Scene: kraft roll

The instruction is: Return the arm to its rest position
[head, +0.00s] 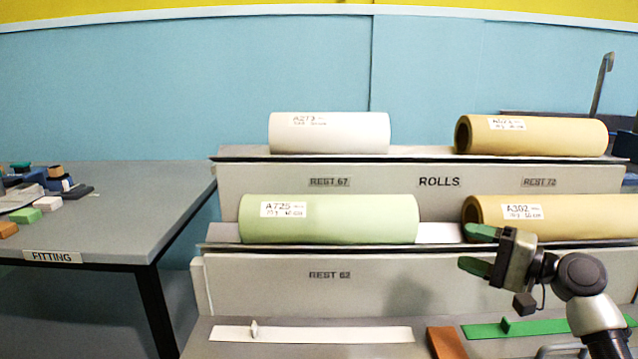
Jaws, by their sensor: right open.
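My right gripper (478,250) reaches in from the right and points left, with its two green-tipped fingers apart and nothing between them. It is in front of the lower shelf, by the left end of the tan roll labelled A302 (570,215), and overlaps that roll's lower left part in the picture. I cannot tell whether it touches the roll. My left gripper is not in view.
A green roll (345,225) lies left on the lower shelf of the rack (270,270). A white roll (330,133) and another tan roll (535,135) lie on the upper shelf. The fitting table (130,205), with small items, stands left. White (330,335) and green (540,326) strips lie below.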

